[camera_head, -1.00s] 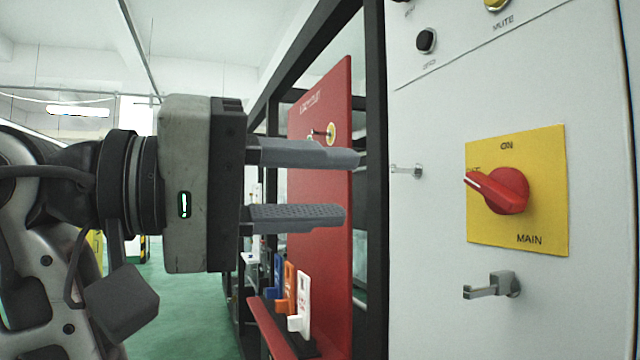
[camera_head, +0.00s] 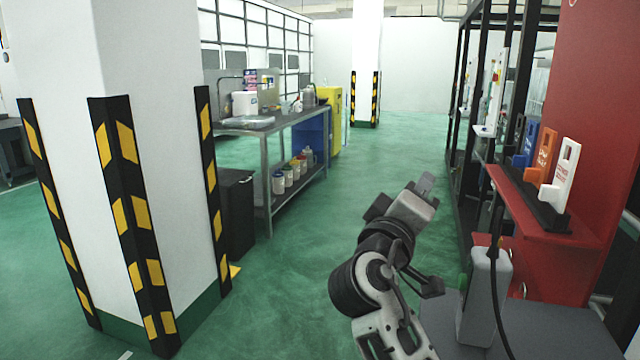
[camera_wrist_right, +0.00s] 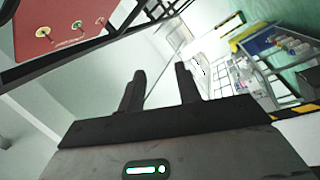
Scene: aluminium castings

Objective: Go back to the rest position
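My right gripper (camera_head: 427,183) is raised on its bent arm in the lower right of the head view, over the green floor and apart from everything around it. In the right wrist view its two dark fingers (camera_wrist_right: 160,75) stand apart with nothing between them, so it is open and empty. My left gripper is in neither view.
A red panel with a shelf (camera_head: 595,237) holding blue, orange and white tags (camera_head: 563,175) stands close at the right. A striped white pillar (camera_head: 160,110) stands at the left. A workbench (camera_head: 262,128) and yellow cabinet (camera_head: 336,120) stand farther back. The green floor (camera_head: 395,150) between is clear.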

